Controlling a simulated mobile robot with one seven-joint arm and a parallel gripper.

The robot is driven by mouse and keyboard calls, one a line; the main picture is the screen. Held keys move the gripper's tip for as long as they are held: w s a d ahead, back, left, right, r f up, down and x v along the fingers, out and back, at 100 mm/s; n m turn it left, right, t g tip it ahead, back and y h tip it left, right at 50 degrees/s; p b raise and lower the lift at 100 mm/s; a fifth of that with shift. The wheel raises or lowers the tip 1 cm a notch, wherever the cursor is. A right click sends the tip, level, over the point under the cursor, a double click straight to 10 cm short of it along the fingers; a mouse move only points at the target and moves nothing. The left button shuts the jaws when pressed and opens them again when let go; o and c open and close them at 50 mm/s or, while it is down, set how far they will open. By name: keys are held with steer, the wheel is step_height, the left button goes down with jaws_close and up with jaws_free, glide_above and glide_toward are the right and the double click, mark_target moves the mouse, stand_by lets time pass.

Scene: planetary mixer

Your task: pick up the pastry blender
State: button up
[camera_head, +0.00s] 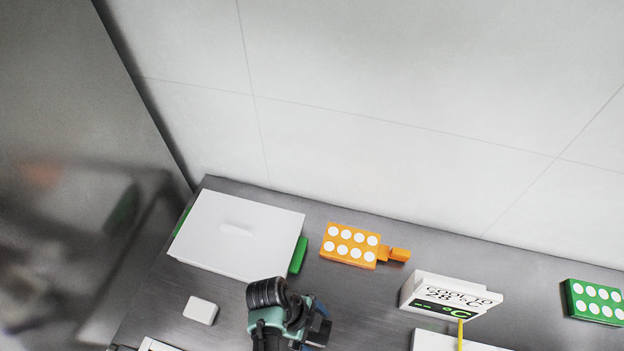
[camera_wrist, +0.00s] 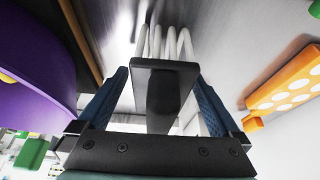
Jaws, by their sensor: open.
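The pastry blender (camera_wrist: 165,92) shows in the wrist view, with a dark handle and several pale curved wires pointing up the picture. My gripper (camera_wrist: 161,78) is open. Its two blue fingers stand on either side of the dark handle, with visible gaps on both sides. I cannot tell how deep the handle sits between the fingers. In the head view, my gripper (camera_head: 312,328) is at the bottom, over the metal counter, and I cannot make out the pastry blender there.
A white lidded box (camera_head: 220,245) and a small white block (camera_head: 201,310) lie left. An orange dotted block (camera_head: 350,245) lies behind my arm; a temperature display (camera_head: 447,295) and green dotted block (camera_head: 594,302) lie right. A purple rounded object (camera_wrist: 35,65) is close left in the wrist view.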

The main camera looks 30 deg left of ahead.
mark_target(326, 329)
steer(key=shift+c, duration=0.3)
steer(key=c, duration=1.5)
step_height(326, 329, up, 10)
steer(key=shift+b, duration=0.5)
